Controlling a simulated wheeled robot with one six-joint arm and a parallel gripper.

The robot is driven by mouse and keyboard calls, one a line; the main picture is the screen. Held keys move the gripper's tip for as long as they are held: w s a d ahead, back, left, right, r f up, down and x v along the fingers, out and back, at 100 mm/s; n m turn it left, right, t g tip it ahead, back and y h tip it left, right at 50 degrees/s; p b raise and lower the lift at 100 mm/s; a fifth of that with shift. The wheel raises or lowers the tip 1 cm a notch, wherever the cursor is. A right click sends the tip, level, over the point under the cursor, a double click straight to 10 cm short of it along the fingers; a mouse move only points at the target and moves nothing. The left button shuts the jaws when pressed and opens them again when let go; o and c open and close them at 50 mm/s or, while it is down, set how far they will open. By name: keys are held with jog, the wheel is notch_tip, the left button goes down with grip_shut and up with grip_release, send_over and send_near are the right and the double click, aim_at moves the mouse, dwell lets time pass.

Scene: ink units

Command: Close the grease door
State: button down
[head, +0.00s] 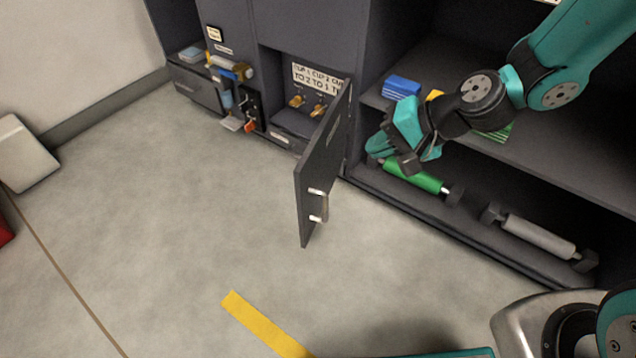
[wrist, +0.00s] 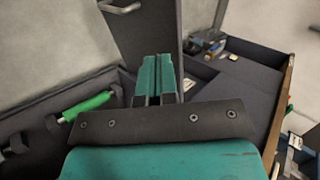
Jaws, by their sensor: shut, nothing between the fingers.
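The grease door (head: 318,170) is a dark grey panel. It stands wide open, swung out from the cabinet, with a metal bar handle (head: 325,206) near its free edge. The door (wrist: 150,32) and its handle (wrist: 122,8) also show at the top of the wrist view. Behind it is an open compartment (head: 290,122) with brass fittings and a partly hidden sign. My gripper (head: 374,150) is to the right of the door, near its hinge side. Its teal fingers (wrist: 158,77) are shut and empty. They overlap the door's lower part in the wrist view; I cannot tell whether they touch it.
A green roller (head: 412,177) and a grey roller (head: 538,235) lie in the low bay at right. Blue packs (head: 401,87) sit on the shelf above. A valve unit (head: 232,75) juts out left of the compartment. The floor (head: 200,200) left of the door is clear.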

notch_tip(320, 180, down, 2)
jog(key=b, duration=0.5)
send_near(307, 164)
jog(key=x, duration=0.3)
jog(key=f+x, duration=0.1)
jog(key=x, duration=0.1)
jog(key=shift+s+d+f, duration=0.1)
jog(key=shift+d+f, duration=0.05)
jog(key=shift+f, duration=0.1)
jog(key=shift+w+a+r, duration=0.1)
jog(key=shift+w+a, duration=0.2)
jog(key=shift+a, duration=0.4)
jog(key=shift+m, duration=0.3)
